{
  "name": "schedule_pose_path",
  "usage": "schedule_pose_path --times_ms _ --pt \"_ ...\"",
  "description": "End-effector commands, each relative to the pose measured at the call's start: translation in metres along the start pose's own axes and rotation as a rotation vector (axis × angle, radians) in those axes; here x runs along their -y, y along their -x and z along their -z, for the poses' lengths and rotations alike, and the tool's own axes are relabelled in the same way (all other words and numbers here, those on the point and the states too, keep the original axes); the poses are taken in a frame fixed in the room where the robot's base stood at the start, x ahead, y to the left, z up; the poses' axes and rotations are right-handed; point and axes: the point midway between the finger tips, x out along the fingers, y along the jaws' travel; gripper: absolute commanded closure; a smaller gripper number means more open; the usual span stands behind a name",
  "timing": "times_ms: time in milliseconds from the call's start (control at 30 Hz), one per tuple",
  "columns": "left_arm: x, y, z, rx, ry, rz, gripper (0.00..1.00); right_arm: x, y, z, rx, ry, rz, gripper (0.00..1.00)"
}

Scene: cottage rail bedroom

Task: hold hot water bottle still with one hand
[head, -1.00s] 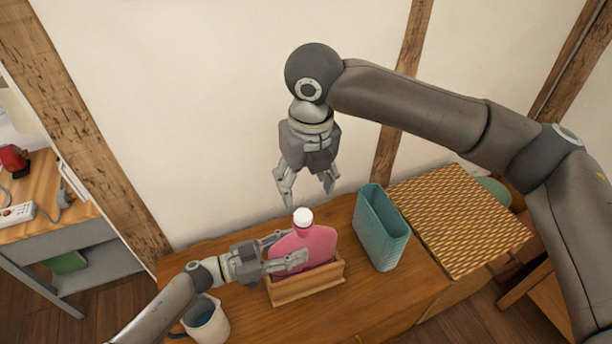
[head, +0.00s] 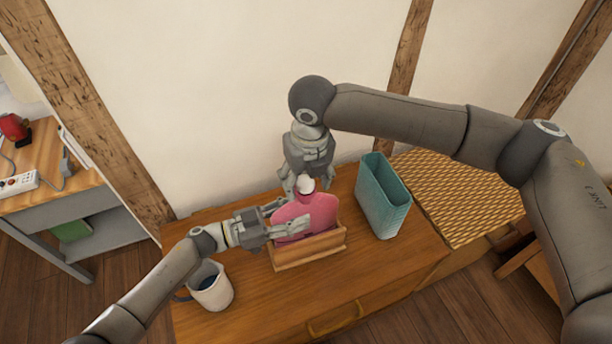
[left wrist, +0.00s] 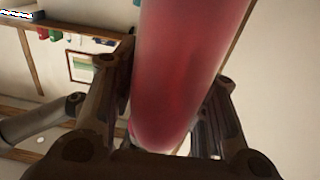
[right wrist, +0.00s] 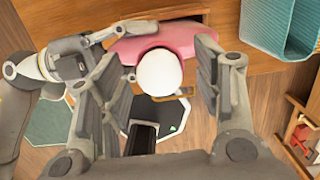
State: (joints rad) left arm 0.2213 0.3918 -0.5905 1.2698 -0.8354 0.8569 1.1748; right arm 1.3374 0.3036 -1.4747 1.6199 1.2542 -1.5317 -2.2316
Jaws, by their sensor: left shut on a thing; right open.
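The pink hot water bottle (head: 311,215) stands upright in a wooden holder (head: 309,249) on the dresser, its white cap (head: 306,184) on top. My left gripper (head: 281,219) is shut on the bottle's body from the left; in the left wrist view the pink body (left wrist: 182,70) fills the space between its fingers. My right gripper (head: 304,188) points down from above at the cap. In the right wrist view its open fingers (right wrist: 165,90) stand on either side of the white cap (right wrist: 160,72); I cannot tell whether they touch it.
A teal bin (head: 383,200) stands right of the holder, beside a woven surface (head: 462,195). A mug (head: 211,287) with dark liquid stands at the front left, near my left arm. The dresser front (head: 370,285) is clear. The wall is close behind.

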Motion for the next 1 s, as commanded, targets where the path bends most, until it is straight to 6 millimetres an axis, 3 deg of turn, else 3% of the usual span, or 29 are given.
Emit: schedule_pose_path --times_ms 67,467,667,1000 --pt "0.0004 0.0002 -0.0003 0.001 0.0 0.001 1.0 -0.0001 0.0001 0.0 0.0 0.0 0.0 0.45" --pt "0.0003 0.0003 -0.0004 0.001 0.0 0.001 1.0 0.0002 0.0004 0.0 0.0 0.0 0.001 0.96" --pt "0.0003 0.0003 -0.0004 0.001 0.0 0.001 1.0 -0.0003 0.0001 0.0004 -0.003 -0.072 0.009 0.97" --pt "0.0004 0.0004 -0.0004 0.001 0.0 0.001 1.0 -0.0016 -0.0007 0.0003 -0.004 -0.607 0.074 0.97"
